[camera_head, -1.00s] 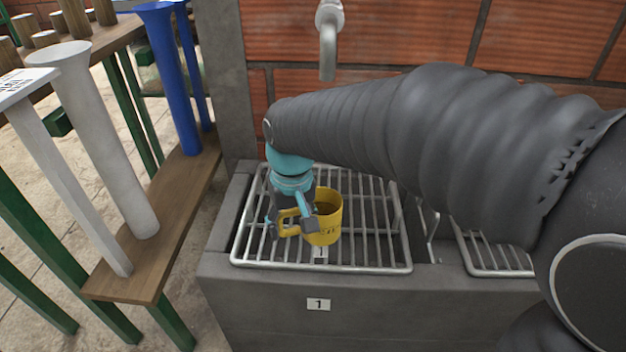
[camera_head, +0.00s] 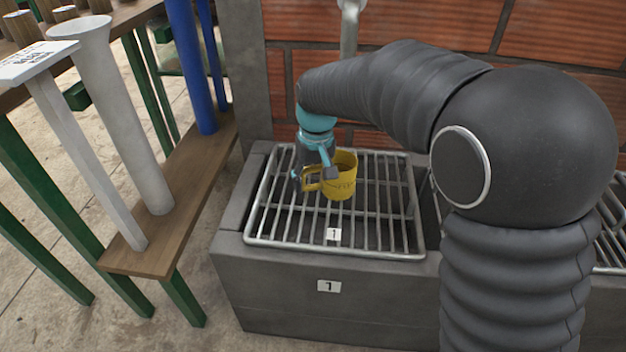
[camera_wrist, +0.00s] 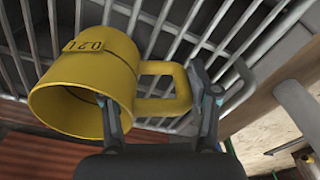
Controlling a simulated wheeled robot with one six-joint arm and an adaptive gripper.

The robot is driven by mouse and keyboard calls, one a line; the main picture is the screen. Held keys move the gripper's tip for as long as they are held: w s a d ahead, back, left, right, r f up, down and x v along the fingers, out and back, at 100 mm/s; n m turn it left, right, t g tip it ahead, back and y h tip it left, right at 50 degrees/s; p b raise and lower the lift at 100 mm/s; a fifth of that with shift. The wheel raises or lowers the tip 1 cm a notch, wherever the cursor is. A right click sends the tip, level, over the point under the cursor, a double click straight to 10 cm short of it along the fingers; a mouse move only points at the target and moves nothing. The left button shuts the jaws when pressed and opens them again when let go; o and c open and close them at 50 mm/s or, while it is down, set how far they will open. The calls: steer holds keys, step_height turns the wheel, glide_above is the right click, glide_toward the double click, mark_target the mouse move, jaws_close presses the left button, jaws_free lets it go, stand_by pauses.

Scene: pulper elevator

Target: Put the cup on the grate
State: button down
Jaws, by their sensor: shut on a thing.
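The yellow cup (camera_head: 340,176) is at the grate, upright in the head view, with its handle to the left. I cannot tell whether its base touches the bars. The metal grate (camera_head: 345,246) marked 1 lies over a grey concrete basin. My gripper (camera_head: 314,177) is at the cup's left side, shut on its handle. In the wrist view the cup (camera_wrist: 85,85) fills the left, its handle crossing between the fingers of my gripper (camera_wrist: 160,110), with the grate bars (camera_wrist: 215,35) behind it.
A tap (camera_head: 349,30) hangs on the brick wall behind the basin (camera_head: 300,290). A second grate lies at the right, partly hidden by my arm. A wooden bench (camera_head: 185,195) with white and blue funnel-topped tubes stands at the left. Grate 1 has free bars around the cup.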

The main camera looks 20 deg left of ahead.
steer(key=shift+f, duration=0.15)
steer(key=shift+c, duration=1.3)
jaws_free()
step_height(320, 180, up, 12)
steer(key=p, duration=0.2)
steer(key=shift+s+d, duration=0.15)
steer(key=shift+d, duration=0.15)
